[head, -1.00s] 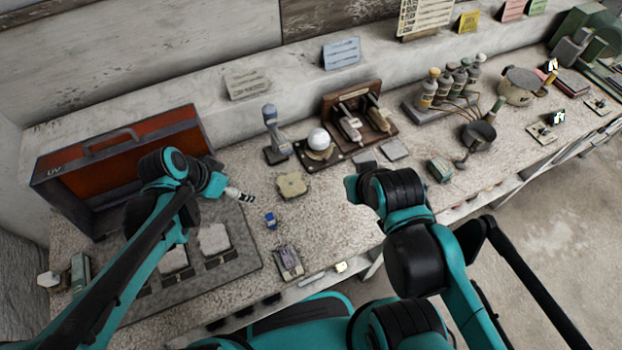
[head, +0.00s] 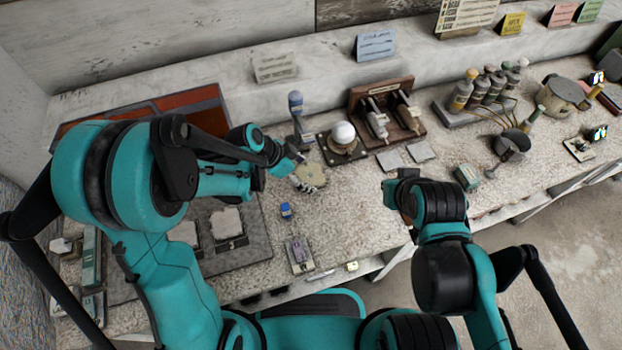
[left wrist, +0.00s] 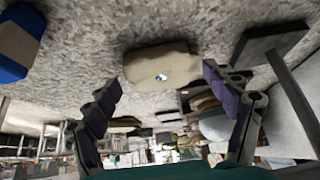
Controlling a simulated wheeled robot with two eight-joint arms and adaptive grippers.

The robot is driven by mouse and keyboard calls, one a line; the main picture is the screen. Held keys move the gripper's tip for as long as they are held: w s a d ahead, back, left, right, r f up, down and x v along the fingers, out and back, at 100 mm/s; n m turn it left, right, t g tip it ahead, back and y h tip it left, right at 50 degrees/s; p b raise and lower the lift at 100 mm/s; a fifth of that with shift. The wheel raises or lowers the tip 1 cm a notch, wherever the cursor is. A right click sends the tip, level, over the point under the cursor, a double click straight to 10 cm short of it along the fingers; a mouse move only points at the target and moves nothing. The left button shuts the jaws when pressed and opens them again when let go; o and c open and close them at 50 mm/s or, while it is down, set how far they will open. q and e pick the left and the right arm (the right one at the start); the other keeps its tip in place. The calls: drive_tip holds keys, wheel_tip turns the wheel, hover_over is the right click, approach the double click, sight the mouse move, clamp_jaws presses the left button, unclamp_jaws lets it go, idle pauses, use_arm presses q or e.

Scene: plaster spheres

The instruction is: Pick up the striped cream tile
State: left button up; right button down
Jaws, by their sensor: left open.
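The cream tile (head: 316,173) lies flat on the speckled worktop, in front of the white ball on its dark base. Stripes on it are not clear. My left gripper (head: 302,170) is at the tile, partly covering it in the head view. In the left wrist view, the tile (left wrist: 155,62) shows between and beyond the two spread fingers (left wrist: 160,82), with a small blue-white spot on its face. The left gripper is open and empty; I cannot tell if a finger touches the tile. My right arm is at the worktop's front edge, and its fingers do not show.
A blue block (head: 286,211) stands in front of the tile. A grey-blue upright tool (head: 297,112) and the white ball (head: 343,133) stand close behind it. A dark mat (head: 258,242) lies left. The worktop right of the tile is fairly clear.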

use_arm(q)
drive_tip(key=shift+w+d+f, duration=0.15)
drive_tip(key=shift+d+f, duration=0.1)
drive_tip(key=shift+f, duration=0.2)
drive_tip(key=shift+r, duration=0.1)
drive_tip(key=c, duration=1.4)
drive_tip(key=shift+c, duration=0.2)
